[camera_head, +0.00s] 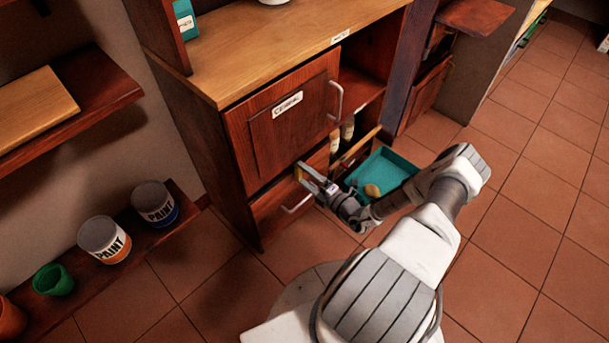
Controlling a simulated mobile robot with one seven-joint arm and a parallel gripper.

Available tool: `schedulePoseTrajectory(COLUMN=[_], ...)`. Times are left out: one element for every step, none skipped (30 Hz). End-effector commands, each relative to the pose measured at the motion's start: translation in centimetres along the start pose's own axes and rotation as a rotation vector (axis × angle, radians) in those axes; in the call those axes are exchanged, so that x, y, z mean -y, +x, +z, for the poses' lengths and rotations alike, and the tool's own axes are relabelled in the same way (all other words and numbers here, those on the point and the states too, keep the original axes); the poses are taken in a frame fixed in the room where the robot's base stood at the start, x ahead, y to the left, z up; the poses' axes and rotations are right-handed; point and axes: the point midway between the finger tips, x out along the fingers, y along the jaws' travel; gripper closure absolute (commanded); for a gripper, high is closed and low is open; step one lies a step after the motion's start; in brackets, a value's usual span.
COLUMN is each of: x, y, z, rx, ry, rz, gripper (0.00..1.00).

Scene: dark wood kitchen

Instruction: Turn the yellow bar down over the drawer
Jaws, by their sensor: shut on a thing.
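The yellow bar (299,174) shows only as a small yellow patch at my gripper's tips, on the front of the dark wood cabinet. Most of it is hidden, so its angle cannot be told. My gripper (306,178) is shut on the bar. The closed lower drawer (270,214) is just below and left of the gripper, with a pale curved handle (297,204). To the right, an open drawer with a teal inside (396,164) holds a small tan object (372,190); my arm passes in front of it.
A labelled cabinet door (262,140) with a metal handle (336,102) is above the gripper. Paint cans (103,243) and a green pot (53,280) stand on a low shelf at left. The tiled floor (530,200) at right is clear.

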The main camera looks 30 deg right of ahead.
Motion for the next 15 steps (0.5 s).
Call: schedulePoseTrajectory(x=[0.1,0.1,0.1,0.1,0.1,0.1,0.1,0.1,0.1,0.0,0.0,0.0,0.0,-0.1,-0.1], y=[-0.1,-0.1,-0.1,-0.1,-0.1,-0.1,-0.1,-0.1,-0.1,-0.1,-0.1,-0.3,-0.5,-0.8,-1.3], z=[-0.1,-0.1,-0.1,-0.1,-0.1,-0.1,-0.1,-0.1,0.0,0.0,0.0,0.0,0.0,0.0,0.0], rx=[0.0,0.0,0.0,0.0,0.0,0.0,0.0,0.0,0.0,0.0,0.0,0.001,0.001,0.001,0.001], ry=[0.006,0.006,0.006,0.005,0.005,0.004,0.004,0.004,0.003,0.003,0.003,0.002,0.002,0.002,0.002], rz=[-0.002,-0.002,-0.002,-0.002,-0.002,-0.001,-0.001,-0.001,-0.001,-0.001,-0.001,-0.001,-0.001,-0.002,-0.001], gripper=[0.66,0.06,0.0,0.0,0.0,0.0,0.0,0.0,0.0,0.0,0.0,0.0,0.0,0.0,0.0])
